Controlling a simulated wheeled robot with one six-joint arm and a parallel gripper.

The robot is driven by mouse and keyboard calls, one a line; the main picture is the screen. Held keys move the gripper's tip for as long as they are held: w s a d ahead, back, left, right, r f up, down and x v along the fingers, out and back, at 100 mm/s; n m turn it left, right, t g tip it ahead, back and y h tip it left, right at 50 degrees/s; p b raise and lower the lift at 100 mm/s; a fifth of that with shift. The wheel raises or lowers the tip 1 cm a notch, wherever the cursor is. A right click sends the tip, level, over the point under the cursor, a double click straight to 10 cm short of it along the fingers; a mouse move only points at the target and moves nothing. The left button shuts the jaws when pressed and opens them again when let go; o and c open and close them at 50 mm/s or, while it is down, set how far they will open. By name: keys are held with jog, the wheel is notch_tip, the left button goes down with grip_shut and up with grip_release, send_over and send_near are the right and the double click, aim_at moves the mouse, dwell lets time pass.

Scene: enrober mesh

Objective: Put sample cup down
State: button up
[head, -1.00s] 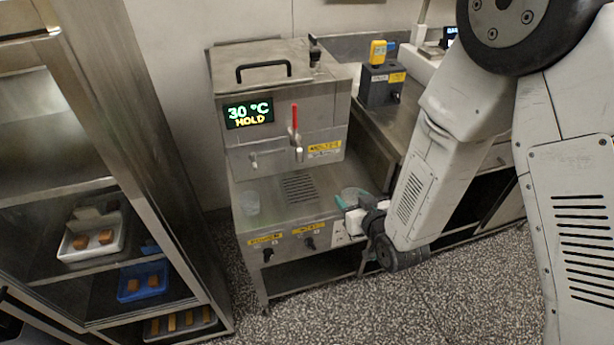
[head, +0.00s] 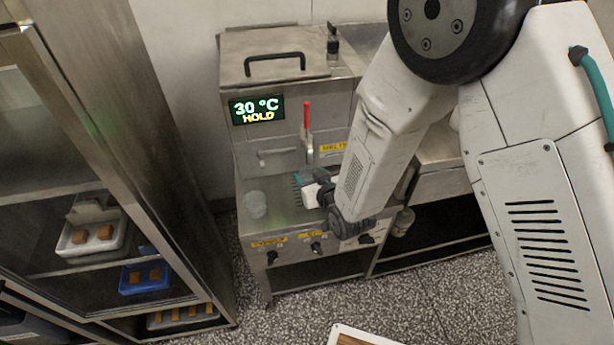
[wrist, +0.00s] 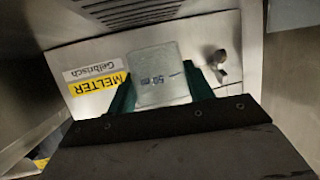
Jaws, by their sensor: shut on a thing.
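My gripper (head: 300,184) is over the shelf of the steel melter (head: 243,190), below its red-handled tap (head: 307,125). In the wrist view its green fingers (wrist: 160,92) are shut on a pale translucent sample cup (wrist: 160,75) with a "50" mark. I cannot make this cup out clearly in the head view, nor tell whether its base touches anything. Another clear cup (head: 255,204) stands on the shelf to the left of my gripper, apart from it.
A steel rack (head: 175,170) on the left holds a white tray (head: 66,248) and a blue tray (head: 125,288) with brown pieces. Knobs (head: 316,248) line the melter's front edge. A white-rimmed tray (head: 340,336) shows at the bottom edge. The speckled floor in front is otherwise clear.

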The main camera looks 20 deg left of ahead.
jog(key=shift+w+a, duration=0.3)
jog(key=shift+w, duration=0.25)
jog(key=shift+w+f, duration=0.15)
jog(key=shift+f, duration=1.65)
jog(key=shift+f, duration=0.15)
jog(key=o, duration=1)
jog(key=shift+a, duration=0.1)
jog(key=shift+c, duration=0.2)
jog(key=shift+s+r, duration=0.2)
jog(key=v, duration=1.1)
jog(key=shift+s+d, duration=0.25)
jog(key=shift+d, duration=0.05)
